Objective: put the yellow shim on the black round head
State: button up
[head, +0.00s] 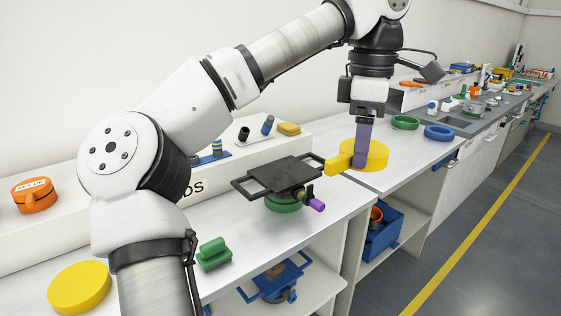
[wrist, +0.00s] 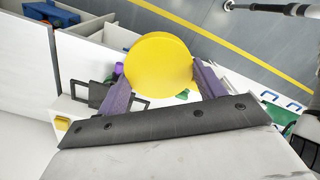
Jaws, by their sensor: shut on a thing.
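My gripper (head: 362,155), with purple fingers, points down and is shut on the yellow shim (head: 377,153), a thick round disc. In the wrist view the shim (wrist: 158,62) sits between both fingers. A yellow block-like part (head: 339,164) shows at its left in the head view; I cannot tell if it belongs to the shim. Left of the gripper, a flat black plate with side handles (head: 283,174) sits over a green round base (head: 283,204) with a purple knob (head: 317,205). I cannot make out a black round head for certain.
An orange "SET UP" disc (head: 34,194) and a second yellow disc (head: 80,288) lie at left. A green block (head: 214,254) is near the front edge. Green (head: 405,122) and blue (head: 439,132) rings lie right of the gripper. The white bench is partly clear.

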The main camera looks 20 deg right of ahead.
aim_at(289, 174)
jog(key=i, duration=1.05)
